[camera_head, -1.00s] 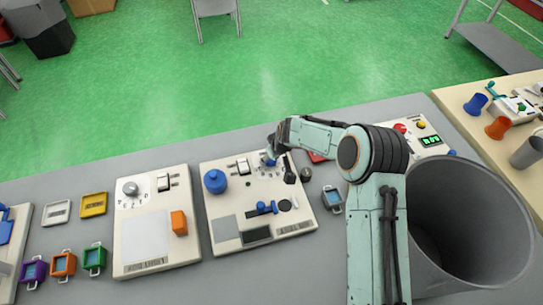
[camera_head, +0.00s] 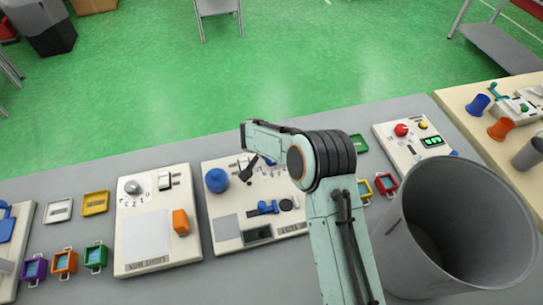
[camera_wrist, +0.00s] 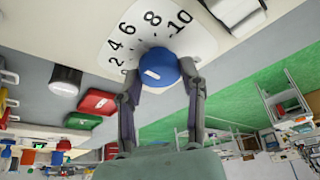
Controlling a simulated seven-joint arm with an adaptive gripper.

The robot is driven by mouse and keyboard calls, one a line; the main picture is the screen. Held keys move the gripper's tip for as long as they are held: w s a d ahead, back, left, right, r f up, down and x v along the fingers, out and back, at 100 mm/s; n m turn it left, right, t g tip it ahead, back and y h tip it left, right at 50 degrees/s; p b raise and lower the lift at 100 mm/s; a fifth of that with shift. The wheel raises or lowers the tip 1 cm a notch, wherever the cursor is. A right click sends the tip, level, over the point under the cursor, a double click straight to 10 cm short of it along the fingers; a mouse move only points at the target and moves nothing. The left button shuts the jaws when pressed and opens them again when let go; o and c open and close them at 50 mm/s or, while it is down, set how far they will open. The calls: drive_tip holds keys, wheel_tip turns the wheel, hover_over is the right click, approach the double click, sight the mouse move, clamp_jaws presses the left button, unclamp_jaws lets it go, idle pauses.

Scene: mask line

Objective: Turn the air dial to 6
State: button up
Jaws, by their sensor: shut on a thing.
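The air dial is a round blue knob (camera_wrist: 160,60) with a white mark, in front of a white scale plate (camera_wrist: 202,42) printed 2, 4, 6, 8 and 10. My gripper (camera_wrist: 160,71) is shut on this knob, one dark finger on each side of it. The white mark lies on the knob's face; I cannot tell exactly which number it points to.
The middle panel also bears a blue ball-shaped part (camera_head: 216,180) and a dark screen (camera_head: 257,234). A large grey bin (camera_head: 405,265) stands at the right. Another cream panel (camera_head: 145,235) lies to the left, with small coloured trays beside it.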

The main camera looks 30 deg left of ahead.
drive_tip(key=shift+f+m+h, duration=0.1)
drive_tip(key=shift+m+h, duration=0.2)
drive_tip(key=shift+m, duration=0.5)
drive_tip(key=o, duration=1.2)
drive_tip(key=shift+c, duration=0.2)
drive_tip(key=v, duration=1.2)
drive_tip(key=shift+w+a, duration=0.1)
